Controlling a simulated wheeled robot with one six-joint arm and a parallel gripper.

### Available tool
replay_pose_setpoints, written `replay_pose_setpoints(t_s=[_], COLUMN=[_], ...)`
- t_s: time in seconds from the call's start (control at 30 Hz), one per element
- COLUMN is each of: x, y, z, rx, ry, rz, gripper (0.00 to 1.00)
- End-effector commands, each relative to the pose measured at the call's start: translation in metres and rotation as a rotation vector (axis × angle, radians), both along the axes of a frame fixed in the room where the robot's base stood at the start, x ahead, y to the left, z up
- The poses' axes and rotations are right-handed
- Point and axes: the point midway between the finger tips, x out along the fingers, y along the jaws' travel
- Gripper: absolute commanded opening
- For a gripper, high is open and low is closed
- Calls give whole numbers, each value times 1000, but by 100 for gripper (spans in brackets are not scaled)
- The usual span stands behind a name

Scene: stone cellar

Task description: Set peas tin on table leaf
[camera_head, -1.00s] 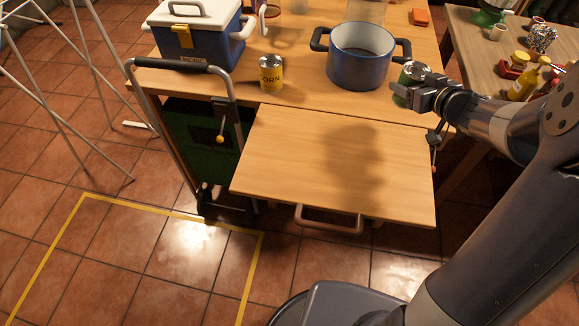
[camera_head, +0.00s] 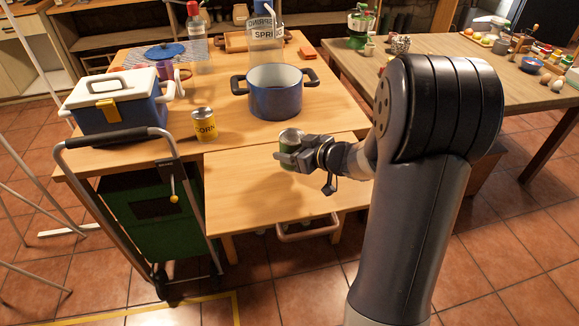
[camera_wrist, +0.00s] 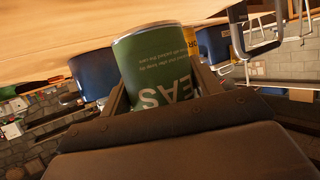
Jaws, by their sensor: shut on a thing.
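The peas tin (camera_head: 291,141) is green with a pale metal lid. My gripper (camera_head: 288,158) is shut on it and holds it upright over the table leaf (camera_head: 238,190), the lower wooden panel at the table's front. In the wrist view the green tin (camera_wrist: 165,68) sits between the two fingers of my gripper (camera_wrist: 160,92), its lettering upside down. The wood surface is close to the tin's end there. I cannot tell whether the tin touches the leaf, as my gripper hides its lower part in the head view.
A yellow corn tin (camera_head: 204,124) and a blue pot (camera_head: 275,98) stand on the main tabletop behind the leaf. A blue cool box (camera_head: 113,107) is at the left, above a trolley handle (camera_head: 120,137). The leaf's left part is clear.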

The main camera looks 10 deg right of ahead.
Motion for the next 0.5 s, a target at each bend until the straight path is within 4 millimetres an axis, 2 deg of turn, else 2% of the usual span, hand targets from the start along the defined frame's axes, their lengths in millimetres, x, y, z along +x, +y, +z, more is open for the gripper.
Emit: replay_pose_setpoints(t_s=[0.13, 0.3, 0.5], x=[0, 0, 0], y=[0, 0, 0], z=[-12, -37, -38], rx=[1, 1, -1], ry=[0, 1, -3], rz=[0, 0, 0], gripper=[25, 25, 25])
